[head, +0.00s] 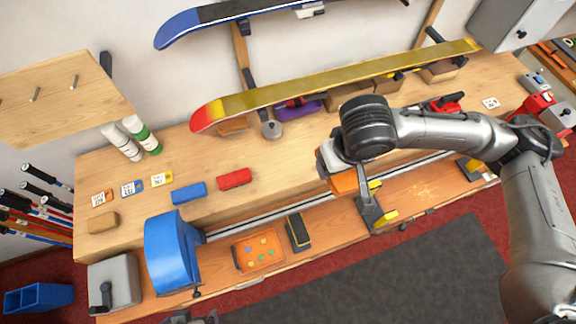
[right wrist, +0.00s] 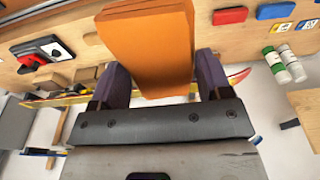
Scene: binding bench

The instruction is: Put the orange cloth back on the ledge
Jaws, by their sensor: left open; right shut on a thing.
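The orange cloth (head: 345,183) is held in my right gripper above the bench's front part. In the right wrist view the cloth (right wrist: 150,45) is a flat, stiff-looking orange piece between the two dark fingers of my right gripper (right wrist: 160,78). In the head view the arm hides much of this gripper. A lower wooden strip (head: 335,228) along the bench front looks like the ledge. My left gripper (head: 190,318) shows only as a dark bit at the bottom edge, open, far from the cloth.
On the front strip are an orange tray (head: 237,256), a dark block (head: 298,232), and a black-and-yellow clamp-like tool (head: 375,212). A blue machine part (head: 170,255) stands at left. Red (head: 235,179) and blue (head: 189,193) blocks lie on the bench (head: 215,215). A yellow-red ski (head: 330,85) spans the back.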

